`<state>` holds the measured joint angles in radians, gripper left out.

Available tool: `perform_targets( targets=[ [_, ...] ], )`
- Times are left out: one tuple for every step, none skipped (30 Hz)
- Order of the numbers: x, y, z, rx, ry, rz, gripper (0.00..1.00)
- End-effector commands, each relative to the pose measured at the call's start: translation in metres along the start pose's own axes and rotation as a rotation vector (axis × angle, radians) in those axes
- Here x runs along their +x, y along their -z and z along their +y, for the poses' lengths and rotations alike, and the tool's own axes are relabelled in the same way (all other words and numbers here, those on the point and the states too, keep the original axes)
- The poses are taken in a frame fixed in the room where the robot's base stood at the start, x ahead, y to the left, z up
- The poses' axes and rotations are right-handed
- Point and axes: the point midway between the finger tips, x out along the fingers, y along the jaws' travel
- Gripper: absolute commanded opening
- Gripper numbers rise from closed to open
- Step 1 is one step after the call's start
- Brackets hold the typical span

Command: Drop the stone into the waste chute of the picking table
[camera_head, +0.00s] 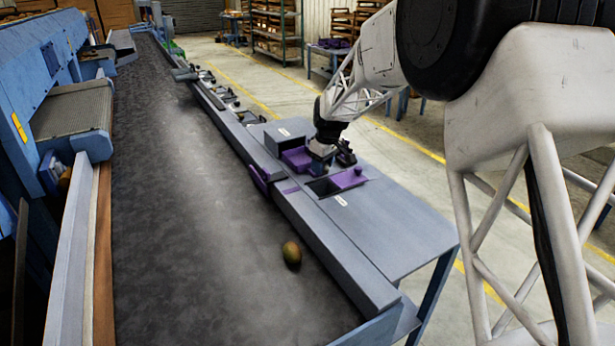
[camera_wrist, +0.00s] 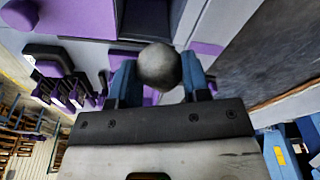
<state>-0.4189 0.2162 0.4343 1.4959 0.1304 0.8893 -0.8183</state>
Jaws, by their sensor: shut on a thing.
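The stone (camera_wrist: 160,66) is round and dark grey. My gripper (camera_wrist: 161,82) is shut on it, with a blue finger on each side. In the head view my gripper (camera_head: 322,151) hangs above the picking table (camera_head: 385,225), and the stone cannot be made out there. A dark square opening with a purple part beside it, apparently the waste chute (camera_head: 322,187), lies in the tabletop just nearer the camera than my gripper. In the wrist view this dark opening (camera_wrist: 146,18) shows just beyond the stone, partly covered by it.
A brown-green potato (camera_head: 292,253) lies on the dark conveyor belt (camera_head: 190,220), left of the table. A grey box (camera_head: 287,137) and a purple bin (camera_head: 297,159) stand close to my gripper. The near part of the tabletop is clear.

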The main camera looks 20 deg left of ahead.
Motion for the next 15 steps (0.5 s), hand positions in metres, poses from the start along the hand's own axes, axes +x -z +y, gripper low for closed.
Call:
perform_targets(
  targets=[
    [-0.0013, -0.0009, 0.0055, 0.001, 0.000, 0.000, 0.17],
    [-0.0021, -0.0012, 0.0077, 0.001, -0.001, 0.001, 0.17],
    [-0.0029, -0.0015, 0.0099, 0.001, -0.001, 0.001, 0.17],
    [-0.0034, -0.0016, 0.0111, 0.002, -0.001, 0.001, 0.17],
    [-0.0036, -0.0017, 0.0117, 0.002, -0.001, 0.001, 0.17],
    [-0.0038, -0.0018, 0.0121, 0.001, -0.001, 0.001, 0.17],
    [-0.0038, -0.0018, 0.0121, 0.001, -0.001, 0.001, 0.17],
    [-0.0038, -0.0018, 0.0120, 0.001, -0.001, 0.001, 0.17],
    [-0.0038, -0.0018, 0.0119, 0.001, -0.001, 0.001, 0.17],
    [-0.0037, -0.0017, 0.0118, 0.001, -0.001, 0.001, 0.17],
    [-0.0038, -0.0017, 0.0117, 0.001, -0.001, 0.001, 0.17],
    [-0.0037, -0.0017, 0.0116, 0.001, -0.001, 0.001, 0.17],
    [-0.0037, -0.0017, 0.0116, 0.001, -0.001, 0.001, 0.17],
    [-0.0037, -0.0017, 0.0116, 0.001, -0.001, 0.001, 0.17],
    [-0.0034, -0.0017, 0.0115, 0.001, -0.001, 0.001, 0.17]
  ],
)
